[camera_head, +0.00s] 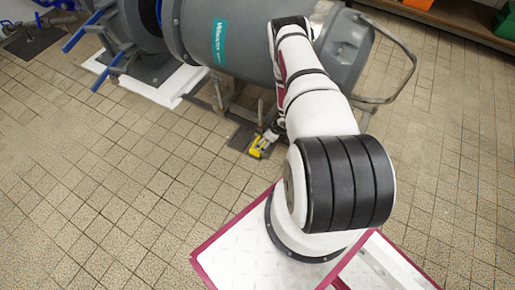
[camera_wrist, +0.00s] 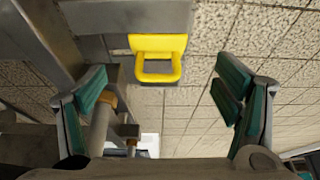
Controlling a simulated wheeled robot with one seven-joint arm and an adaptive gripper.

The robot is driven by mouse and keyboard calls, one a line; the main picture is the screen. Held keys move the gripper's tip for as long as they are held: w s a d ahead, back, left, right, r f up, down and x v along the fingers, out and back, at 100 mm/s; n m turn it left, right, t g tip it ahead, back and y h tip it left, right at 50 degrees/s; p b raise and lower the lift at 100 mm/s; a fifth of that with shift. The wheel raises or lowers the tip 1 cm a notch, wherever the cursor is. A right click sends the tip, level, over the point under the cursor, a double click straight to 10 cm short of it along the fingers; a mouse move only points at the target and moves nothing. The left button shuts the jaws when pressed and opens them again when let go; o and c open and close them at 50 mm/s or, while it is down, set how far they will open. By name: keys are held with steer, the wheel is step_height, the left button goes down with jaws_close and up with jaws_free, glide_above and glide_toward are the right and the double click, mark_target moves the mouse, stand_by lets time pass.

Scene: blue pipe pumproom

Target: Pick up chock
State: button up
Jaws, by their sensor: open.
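The yellow chock (camera_wrist: 158,68) shows near the top middle of the wrist view, a block with a squared loop. It appears to lie against a grey metal surface just above the tiled floor. In the head view the yellow chock (camera_head: 257,151) shows small, beside the foot of the grey machine. My gripper (camera_wrist: 162,88) is open, its two green-padded fingers spread wide to the left and right of the chock. Nothing is between the pads and they do not touch the chock. In the head view my gripper is mostly hidden by my arm.
A large grey motor (camera_head: 240,45) on a frame stands right behind the chock. A metal bar (camera_wrist: 100,128) with brass-coloured fittings runs close by my left finger in the wrist view. A curved pipe (camera_head: 402,75) rises at the right. Tiled floor (camera_head: 120,170) is clear at the left.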

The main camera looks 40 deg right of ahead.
mark_target(253, 151)
steer(key=shift+b+x, duration=0.5)
steer(key=shift+x, duration=1.1)
steer(key=shift+b+x, duration=1.6)
steer(key=shift+x, duration=0.95)
steer(key=shift+s+d, duration=0.1)
steer(key=shift+d, duration=0.05)
steer(key=shift+c, duration=0.5)
steer(key=c, duration=1.4)
steer(key=shift+c, duration=0.5)
steer(key=shift+r, duration=0.1)
